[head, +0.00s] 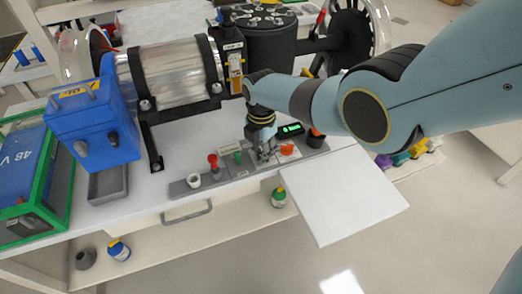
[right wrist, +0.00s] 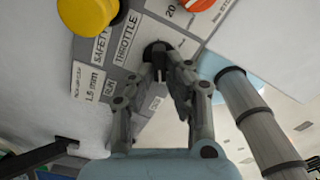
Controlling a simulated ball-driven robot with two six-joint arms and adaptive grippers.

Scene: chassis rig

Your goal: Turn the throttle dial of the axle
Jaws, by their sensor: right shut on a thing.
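The grey control panel (head: 240,170) lies along the front of the bench. In the right wrist view, the panel's throttle label (right wrist: 124,40) is beside the dark throttle dial (right wrist: 156,49). My right gripper (head: 266,157) reaches down onto the panel in the head view. In the right wrist view, my right gripper (right wrist: 160,70) is shut on the dial, with one finger on each side. The fingers hide much of the dial, and I cannot tell its setting. My left gripper is not in view.
An orange knob (head: 287,150) and a green-lit display (head: 290,130) are close to the right gripper. The silver motor (head: 175,72) is behind. A white board (head: 345,195) juts out at front right.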

